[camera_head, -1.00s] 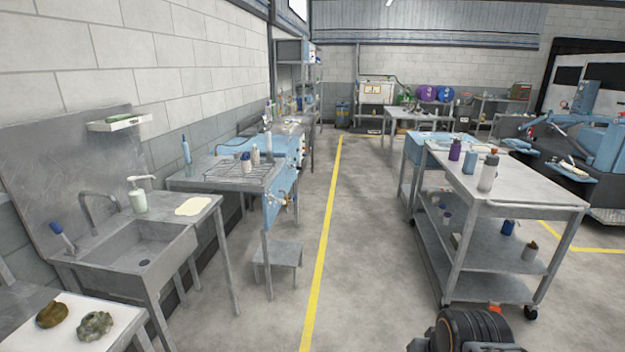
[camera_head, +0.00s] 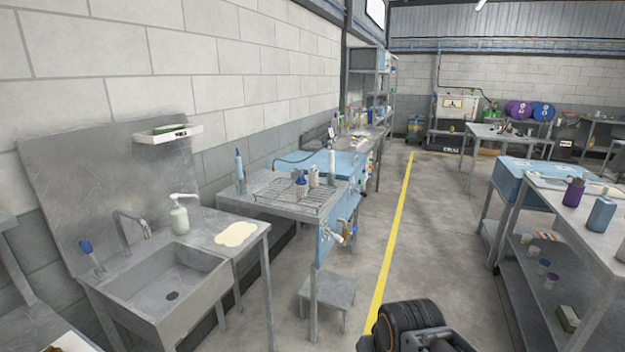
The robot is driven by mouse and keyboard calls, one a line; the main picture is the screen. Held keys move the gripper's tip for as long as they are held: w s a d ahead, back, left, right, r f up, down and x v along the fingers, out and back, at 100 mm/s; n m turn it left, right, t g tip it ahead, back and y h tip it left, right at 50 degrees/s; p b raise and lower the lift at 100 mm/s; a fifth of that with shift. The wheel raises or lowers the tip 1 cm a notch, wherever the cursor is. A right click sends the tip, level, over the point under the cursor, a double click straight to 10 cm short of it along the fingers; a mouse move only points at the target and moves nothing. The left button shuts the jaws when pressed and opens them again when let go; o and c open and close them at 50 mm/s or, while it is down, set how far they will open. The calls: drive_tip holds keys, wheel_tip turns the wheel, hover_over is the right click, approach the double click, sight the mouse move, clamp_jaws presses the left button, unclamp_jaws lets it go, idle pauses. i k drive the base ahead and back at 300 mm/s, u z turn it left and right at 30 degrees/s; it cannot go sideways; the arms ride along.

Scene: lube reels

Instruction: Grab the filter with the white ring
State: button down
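I cannot pick out a filter with a white ring for certain.
The grey cart (camera_head: 591,237) is cut off by the right edge. A sink (camera_head: 165,290) and a bench with a wire rack (camera_head: 300,192) line the left wall. A low stool (camera_head: 328,291) stands before the bench. The floor along the yellow line (camera_head: 391,240) is clear.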

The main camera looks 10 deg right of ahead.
sight(314, 174)
drive_tip(key=u, duration=0.4)
drive_tip(key=k, duration=0.5)
drive_tip(key=z, duration=0.35)
drive_tip(key=i, duration=0.8)
drive_tip(key=z, duration=0.65)
drive_tip(key=i, duration=0.95)
drive_tip(key=u, duration=0.55)
drive_tip(key=i, duration=0.75)
drive_tip(key=u, duration=0.8)
